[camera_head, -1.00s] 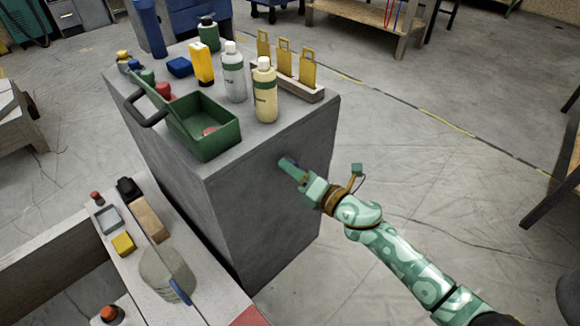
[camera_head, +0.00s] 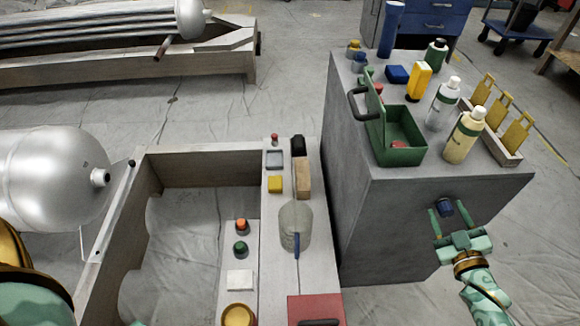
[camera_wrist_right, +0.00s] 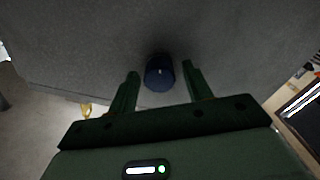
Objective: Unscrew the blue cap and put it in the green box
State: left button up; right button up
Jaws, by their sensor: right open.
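The dark blue cap (camera_head: 446,207) sits on the front side face of the grey block (camera_head: 350,200). My right gripper (camera_head: 447,212) is open, with one finger on either side of the cap. In the right wrist view the cap (camera_wrist_right: 159,72) lies between and slightly beyond the fingertips (camera_wrist_right: 160,75), with gaps on both sides. The green box (camera_head: 405,155) stands open on top of the block near its front edge, lid raised at its left, with something red inside. Part of my left arm shows at the lower left; its gripper is out of view.
On the block stand a cream bottle (camera_head: 464,138), a grey bottle (camera_head: 442,105), a yellow bottle (camera_head: 419,80) and a rack of yellow tags (camera_head: 515,135). A low bench (camera_head: 275,250) with small objects stands to the left. Floor at right is mostly free.

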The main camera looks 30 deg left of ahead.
jog(key=c, duration=1)
jog(key=n, duration=0.1)
jog(key=n+b, duration=0.1)
jog(key=shift+f+n, duration=0.2)
jog(key=shift+n, duration=0.1)
jog(key=n+b, duration=0.1)
jog(key=n, duration=0.3)
jog(key=n+b, duration=0.2)
jog(key=n, duration=0.3)
jog(key=n+b, duration=0.1)
jog(key=n, duration=0.4)
jog(key=shift+f+b, duration=0.3)
jog(key=shift+f, duration=0.05)
jog(key=shift+r+n, duration=0.2)
jog(key=shift+n, duration=0.9)
jog(key=shift+r+n, duration=0.35)
jog(key=shift+n, duration=0.05)
jog(key=o, duration=1.2)
jog(key=shift+c, duration=0.2)
pick_arm(q)
notch_tip(320, 180, down, 6)
jog(key=s+g, duration=0.1)
jog(key=s, duration=0.1)
jog(key=shift+s+r, duration=0.15)
jog(key=shift+s, duration=0.2)
pick_arm(e)
jog(key=shift+c, duration=0.4)
jog(key=shift+c, duration=0.5)
